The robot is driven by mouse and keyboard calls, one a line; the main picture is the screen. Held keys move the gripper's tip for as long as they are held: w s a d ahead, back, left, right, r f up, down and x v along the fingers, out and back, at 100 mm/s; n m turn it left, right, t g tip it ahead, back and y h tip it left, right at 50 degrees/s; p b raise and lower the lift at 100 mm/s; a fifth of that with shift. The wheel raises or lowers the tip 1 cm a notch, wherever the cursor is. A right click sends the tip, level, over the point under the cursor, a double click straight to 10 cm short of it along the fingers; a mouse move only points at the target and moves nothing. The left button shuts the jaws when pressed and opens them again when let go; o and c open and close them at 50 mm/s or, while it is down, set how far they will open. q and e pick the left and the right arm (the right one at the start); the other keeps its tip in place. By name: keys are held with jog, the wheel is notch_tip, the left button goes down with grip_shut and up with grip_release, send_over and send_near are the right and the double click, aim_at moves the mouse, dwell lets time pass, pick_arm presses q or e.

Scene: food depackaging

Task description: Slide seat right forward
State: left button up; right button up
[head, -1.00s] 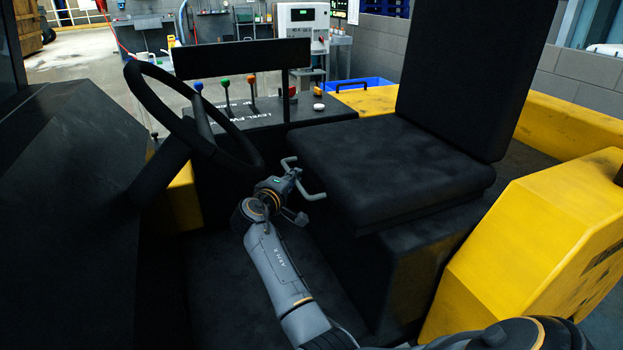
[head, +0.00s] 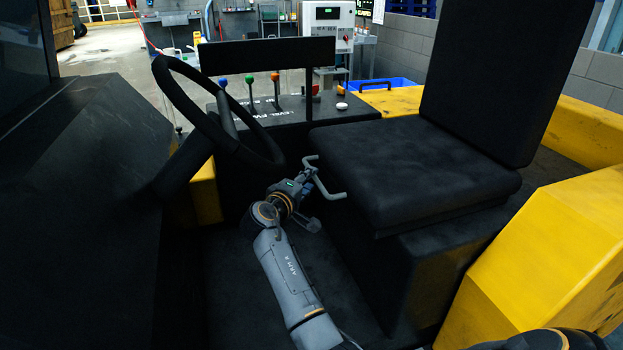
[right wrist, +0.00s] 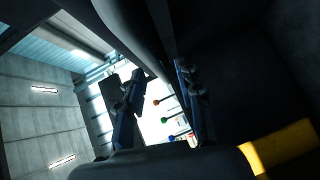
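The black padded seat (head: 415,170) stands at centre right in the head view, with its backrest (head: 500,85) upright, on a dark base (head: 400,265). My right gripper (head: 324,178) is at the left side of the seat cushion. A pale grey U shape shows at its end, its two arms pointing toward the seat. Contact with the seat is unclear. My left gripper is not in view.
A black steering wheel (head: 215,125) stands left of the gripper. A console with coloured levers (head: 250,95) is behind it. A yellow body panel (head: 555,260) borders the seat on the right. The dark floor (head: 245,300) beside my right arm looks clear.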

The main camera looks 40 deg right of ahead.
jog(key=v, duration=0.9)
jog(key=shift+a, duration=0.25)
jog(key=shift+s, duration=0.1)
